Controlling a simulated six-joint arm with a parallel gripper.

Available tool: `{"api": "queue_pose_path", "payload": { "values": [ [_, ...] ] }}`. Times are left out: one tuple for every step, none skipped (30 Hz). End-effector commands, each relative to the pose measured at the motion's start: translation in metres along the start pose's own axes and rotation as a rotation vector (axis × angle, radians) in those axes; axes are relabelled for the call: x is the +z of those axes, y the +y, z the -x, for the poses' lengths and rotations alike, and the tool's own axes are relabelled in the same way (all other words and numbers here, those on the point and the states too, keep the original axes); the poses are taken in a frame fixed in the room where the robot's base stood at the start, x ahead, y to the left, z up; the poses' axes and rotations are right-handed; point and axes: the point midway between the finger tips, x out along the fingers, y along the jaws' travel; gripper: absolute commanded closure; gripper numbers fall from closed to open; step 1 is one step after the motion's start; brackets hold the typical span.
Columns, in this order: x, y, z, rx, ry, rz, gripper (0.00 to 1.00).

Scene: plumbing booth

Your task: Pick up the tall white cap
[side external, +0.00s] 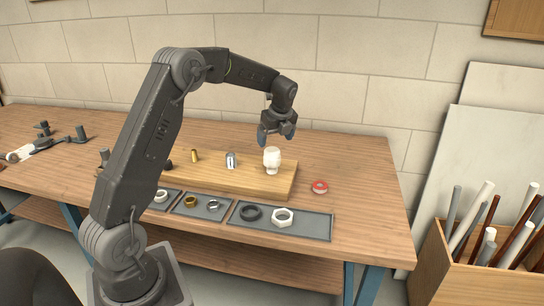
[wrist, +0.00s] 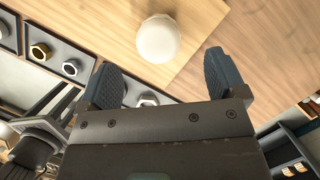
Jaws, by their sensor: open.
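The tall white cap (side external: 272,158) stands upright at the right end of a raised wooden board (side external: 245,185). In the wrist view the white cap (wrist: 158,38) shows as a pale round top, beyond the fingertips and roughly centred between them. My gripper (side external: 276,138) is above the cap, close to its top in the side view. Its two dark ribbed fingers stand apart in the wrist view (wrist: 161,78), with nothing between them. The exact height gap to the cap is hard to tell.
A brass fitting (side external: 194,156) and a grey-blue fitting (side external: 231,160) stand on the board to the left. Grey trays with rings and a white hex nut (side external: 283,217) lie in front. A red-and-white roll (side external: 320,187) lies right of the board.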

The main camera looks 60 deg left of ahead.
Motion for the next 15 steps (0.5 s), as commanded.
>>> {"api": "queue_pose_path", "payload": {
  "values": [
    [0.000, 0.000, -0.008, 0.002, 0.001, 0.001, 0.10],
    [0.000, 0.000, -0.012, 0.002, 0.001, 0.001, 0.10],
    [0.000, 0.000, -0.016, 0.001, 0.001, 0.001, 0.10],
    [0.000, 0.000, -0.018, 0.001, 0.001, 0.001, 0.10],
    [0.000, 0.000, -0.020, 0.000, 0.001, 0.001, 0.10],
    [0.000, 0.000, -0.022, 0.000, 0.000, 0.001, 0.10],
    [0.000, 0.000, -0.023, -0.001, 0.000, 0.001, 0.10],
    [0.000, 0.000, -0.025, -0.001, 0.000, 0.001, 0.10],
    [-0.001, 0.001, -0.029, 0.000, 0.001, 0.001, 0.10],
    [-0.001, 0.001, -0.032, 0.001, 0.001, 0.001, 0.10],
    [-0.001, 0.002, -0.036, 0.002, 0.002, 0.001, 0.10],
    [-0.001, 0.002, -0.043, 0.002, 0.002, 0.001, 0.10],
    [-0.001, 0.002, -0.047, 0.002, 0.002, 0.001, 0.10],
    [-0.001, 0.003, -0.052, 0.002, 0.001, 0.001, 0.10],
    [-0.002, 0.003, -0.058, 0.002, 0.001, 0.001, 0.10]
  ]
}}
